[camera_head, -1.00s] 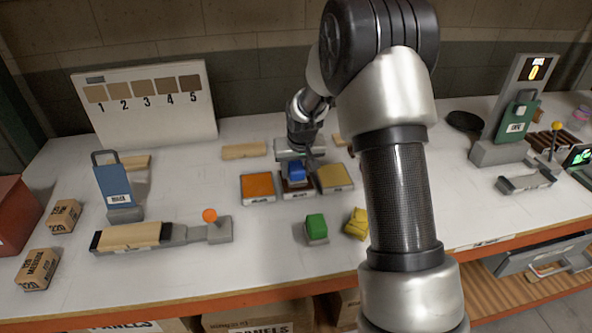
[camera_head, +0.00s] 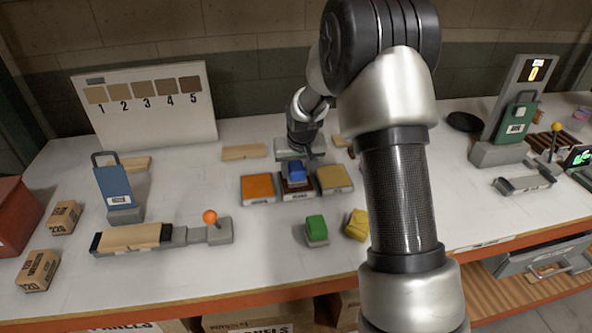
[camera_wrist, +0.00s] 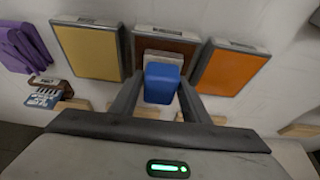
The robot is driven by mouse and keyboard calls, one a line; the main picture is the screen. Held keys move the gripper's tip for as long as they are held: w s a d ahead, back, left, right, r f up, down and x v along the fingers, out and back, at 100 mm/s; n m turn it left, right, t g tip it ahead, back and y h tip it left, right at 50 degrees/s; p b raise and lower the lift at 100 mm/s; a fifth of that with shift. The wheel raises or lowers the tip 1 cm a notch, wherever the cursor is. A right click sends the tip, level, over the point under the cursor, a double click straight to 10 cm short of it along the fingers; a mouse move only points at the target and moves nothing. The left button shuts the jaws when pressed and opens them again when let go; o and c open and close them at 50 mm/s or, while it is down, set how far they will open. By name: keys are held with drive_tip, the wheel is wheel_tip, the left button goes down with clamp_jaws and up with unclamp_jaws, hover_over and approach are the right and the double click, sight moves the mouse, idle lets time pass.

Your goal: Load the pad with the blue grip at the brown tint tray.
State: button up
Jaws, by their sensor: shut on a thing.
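The pad with the blue grip (camera_head: 297,174) is at the brown tint tray (camera_head: 297,194), the middle of three trays. My gripper (camera_head: 296,163) is shut on the blue grip from above. In the wrist view the blue grip (camera_wrist: 162,84) sits between my two fingers (camera_wrist: 160,97), and the pale pad (camera_wrist: 163,57) shows over the brown tray (camera_wrist: 190,49). I cannot tell whether the pad's underside touches the brown surface.
The orange tray (camera_head: 258,188) and the yellow tray (camera_head: 335,179) flank the brown one closely. A green-grip pad (camera_head: 316,229) and a yellow piece (camera_head: 356,225) lie in front. A wood panel (camera_head: 132,237) with an orange-knobbed lever (camera_head: 210,218) is at left.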

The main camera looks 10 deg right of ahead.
sight(296, 166)
drive_tip(key=shift+r+p, duration=1.5)
drive_tip(key=shift+r, duration=1.75)
